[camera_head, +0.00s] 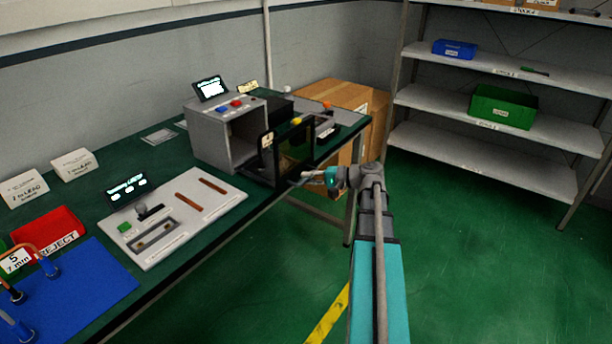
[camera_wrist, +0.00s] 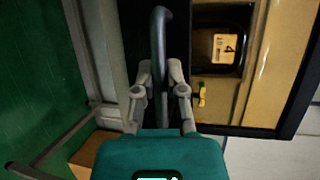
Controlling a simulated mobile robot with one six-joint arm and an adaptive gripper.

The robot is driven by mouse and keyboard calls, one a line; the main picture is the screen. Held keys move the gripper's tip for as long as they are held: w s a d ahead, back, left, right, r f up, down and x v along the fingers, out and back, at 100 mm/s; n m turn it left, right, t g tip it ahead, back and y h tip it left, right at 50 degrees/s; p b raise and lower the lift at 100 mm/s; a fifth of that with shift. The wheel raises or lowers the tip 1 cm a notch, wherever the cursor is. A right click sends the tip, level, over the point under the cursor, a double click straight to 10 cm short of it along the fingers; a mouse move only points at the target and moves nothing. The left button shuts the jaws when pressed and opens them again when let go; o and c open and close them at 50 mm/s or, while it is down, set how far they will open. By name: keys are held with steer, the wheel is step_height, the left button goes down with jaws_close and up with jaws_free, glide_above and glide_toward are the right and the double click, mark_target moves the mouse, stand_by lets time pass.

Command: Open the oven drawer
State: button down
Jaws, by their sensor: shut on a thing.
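The oven (camera_head: 208,138) is a grey box on the green bench, with red and blue buttons on top and an open front. The drawer's black-framed front panel (camera_head: 311,150) stands out from the box, toward the bench edge. My gripper (camera_head: 306,179) is at this panel, at the bench's front edge. In the wrist view, my gripper (camera_wrist: 160,95) is shut on the dark upright bar handle (camera_wrist: 159,42), with one finger on each side. Right of the handle, that view shows a yellowish area with a dark frame and a card marked 4 (camera_wrist: 224,48).
A white panel (camera_head: 165,235), red reject tray (camera_head: 55,228) and blue mat (camera_head: 85,280) lie left along the bench. A cardboard box (camera_head: 372,125) stands behind its far end. Shelves (camera_head: 500,150) stand right. The green floor before the bench is clear.

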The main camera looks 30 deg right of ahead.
steer(key=shift+d, duration=0.1)
stand_by(0.3)
steer(key=c, duration=0.7)
jaws_free()
steer(key=shift+s, duration=0.1)
